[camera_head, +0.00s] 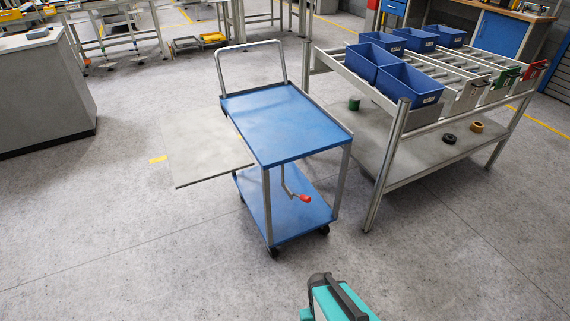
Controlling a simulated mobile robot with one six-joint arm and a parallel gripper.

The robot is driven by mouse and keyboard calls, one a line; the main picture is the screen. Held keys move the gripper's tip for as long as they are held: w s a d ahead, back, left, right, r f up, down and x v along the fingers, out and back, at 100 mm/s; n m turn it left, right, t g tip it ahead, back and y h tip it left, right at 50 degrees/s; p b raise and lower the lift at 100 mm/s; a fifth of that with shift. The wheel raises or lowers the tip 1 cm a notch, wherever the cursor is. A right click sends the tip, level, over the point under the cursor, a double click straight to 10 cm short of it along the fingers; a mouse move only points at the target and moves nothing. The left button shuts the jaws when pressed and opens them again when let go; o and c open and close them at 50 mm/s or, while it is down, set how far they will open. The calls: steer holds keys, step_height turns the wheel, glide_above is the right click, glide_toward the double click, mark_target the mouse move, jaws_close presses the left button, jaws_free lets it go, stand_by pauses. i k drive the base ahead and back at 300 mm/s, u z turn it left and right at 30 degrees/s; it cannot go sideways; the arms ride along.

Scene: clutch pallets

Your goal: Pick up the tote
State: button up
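Several blue open-topped totes stand on the roller rack at the upper right. The nearest tote (410,84) is at the rack's front left end, with a small white label on its side. Another tote (371,62) stands right behind it. Further totes (383,42), (415,39) and (445,35) stand farther back. I cannot tell which one the task means. A teal and black part of my arm shows at the bottom edge, well away from the totes. My gripper's fingers do not show.
A blue two-shelf cart (290,124) with a grey side panel (205,146) and red-tipped crank (305,198) stands left of the rack (400,130). Green and black rings and an orange roll (477,127) lie on its lower shelf. The foreground floor is clear.

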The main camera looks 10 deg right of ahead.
mark_target(397, 81)
steer(key=u, duration=0.05)
steer(key=i, duration=0.9)
steer(key=z, duration=0.05)
